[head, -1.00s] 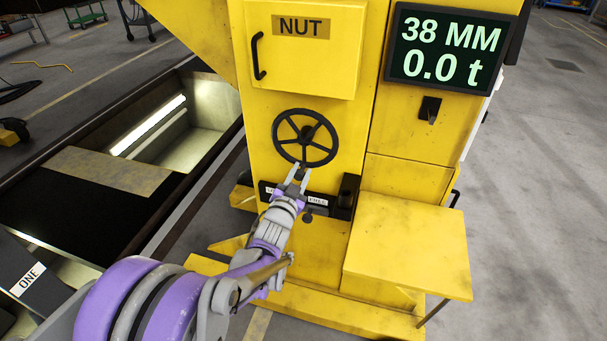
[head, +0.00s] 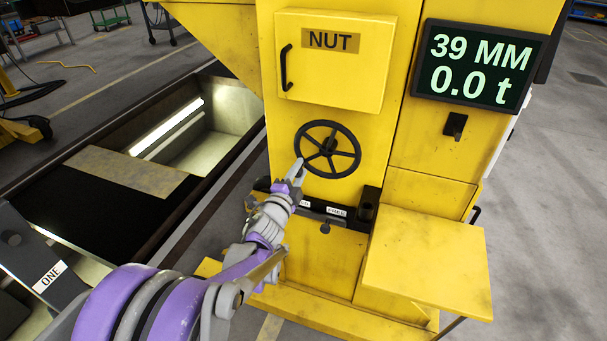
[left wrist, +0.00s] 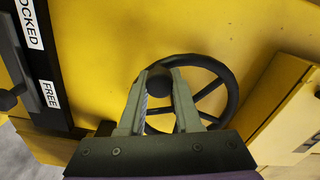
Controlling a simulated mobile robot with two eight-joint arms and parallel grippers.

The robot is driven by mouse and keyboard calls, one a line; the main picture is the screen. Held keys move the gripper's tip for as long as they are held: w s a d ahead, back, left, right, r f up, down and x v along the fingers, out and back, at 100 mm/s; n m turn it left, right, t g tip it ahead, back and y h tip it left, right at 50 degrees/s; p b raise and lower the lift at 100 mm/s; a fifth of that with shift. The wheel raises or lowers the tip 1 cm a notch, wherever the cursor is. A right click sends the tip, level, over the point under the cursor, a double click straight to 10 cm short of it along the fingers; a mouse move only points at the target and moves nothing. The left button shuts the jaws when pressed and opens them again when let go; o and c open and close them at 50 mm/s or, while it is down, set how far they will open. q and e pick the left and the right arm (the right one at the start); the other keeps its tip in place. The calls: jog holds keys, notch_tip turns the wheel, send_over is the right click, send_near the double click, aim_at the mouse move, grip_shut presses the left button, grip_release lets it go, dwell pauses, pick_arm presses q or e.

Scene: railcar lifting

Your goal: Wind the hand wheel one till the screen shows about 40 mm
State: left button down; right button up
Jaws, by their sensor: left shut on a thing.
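The black hand wheel (head: 328,149) is on the front of the yellow jack cabinet, below the NUT door. The screen (head: 480,65) at the upper right reads 39 MM and 0.0 t. My left gripper (head: 297,168) is at the wheel's lower left rim. In the left wrist view its two fingers (left wrist: 160,90) are shut on a dark rounded part at the rim of the wheel (left wrist: 230,90), apparently its handle knob. The fingers hide part of it. My right gripper is in neither view.
A yellow door marked NUT (head: 335,65) is above the wheel. A dark lever slot (head: 325,208) with LOCKED and FREE labels is below it. A yellow shelf (head: 430,260) juts out at the right. An open pit (head: 190,130) lies to the left.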

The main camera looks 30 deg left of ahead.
pick_arm(q)
jog(key=shift+s+a+r+m, duration=0.1)
jog(key=shift+a+r+m, duration=0.4)
jog(key=shift+m, duration=0.4)
jog(key=shift+d, duration=0.1)
jog(key=c, duration=0.6)
grip_release()
jog(key=v, duration=1.1)
jog(key=shift+d+r, duration=0.1)
